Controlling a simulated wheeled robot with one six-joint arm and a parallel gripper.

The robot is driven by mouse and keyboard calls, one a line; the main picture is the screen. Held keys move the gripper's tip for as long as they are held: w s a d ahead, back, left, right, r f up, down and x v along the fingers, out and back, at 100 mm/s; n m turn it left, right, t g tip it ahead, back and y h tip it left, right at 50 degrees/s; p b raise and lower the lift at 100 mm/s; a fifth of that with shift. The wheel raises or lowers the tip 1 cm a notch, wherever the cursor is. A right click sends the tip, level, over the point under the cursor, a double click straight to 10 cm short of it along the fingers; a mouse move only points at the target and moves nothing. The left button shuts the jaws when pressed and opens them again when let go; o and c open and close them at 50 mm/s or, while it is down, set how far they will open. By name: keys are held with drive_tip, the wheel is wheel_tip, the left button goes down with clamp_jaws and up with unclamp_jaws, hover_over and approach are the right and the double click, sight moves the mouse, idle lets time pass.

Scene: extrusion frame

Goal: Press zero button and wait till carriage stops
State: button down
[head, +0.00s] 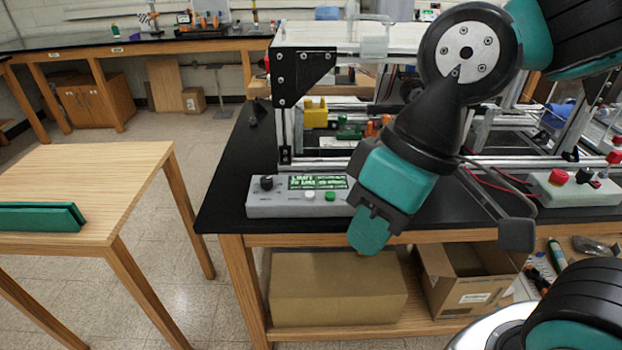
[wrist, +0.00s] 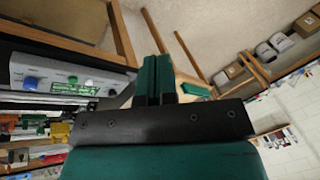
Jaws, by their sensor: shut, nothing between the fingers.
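A grey control box (head: 265,205) lies at the front edge of the black bench, with a black knob (head: 267,183), a green-lit text display (head: 318,182), a white button (head: 309,196) and a green button (head: 330,196) on top. My gripper (head: 368,240) is shut and empty, in front of the box's right end and apart from its buttons. In the wrist view the gripper (wrist: 158,75) points away from the box, which shows at the left (wrist: 45,72). A yellow block (head: 315,113) stands inside the extrusion frame. I cannot tell which part is the carriage.
The aluminium extrusion frame (head: 288,130) stands on the black bench (head: 228,190) behind the box. Another box with a red button (head: 558,177) is at the right. A wooden table (head: 100,170) with a green object (head: 40,217) is at the left. Cardboard boxes (head: 335,290) are below the bench.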

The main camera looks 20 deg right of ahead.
drive_tip(key=w+d+n+h+p, duration=0.1)
drive_tip(key=w+n+h, duration=0.15)
drive_tip(key=w, duration=1.35)
drive_tip(key=n+h, duration=0.2)
drive_tip(key=n, duration=0.3)
hover_over(313, 194)
wheel_tip(313, 194, down, 5)
drive_tip(key=shift+r+p, duration=0.1)
drive_tip(key=shift+p, duration=0.3)
wheel_tip(313, 194, down, 14)
drive_tip(key=p, duration=0.4)
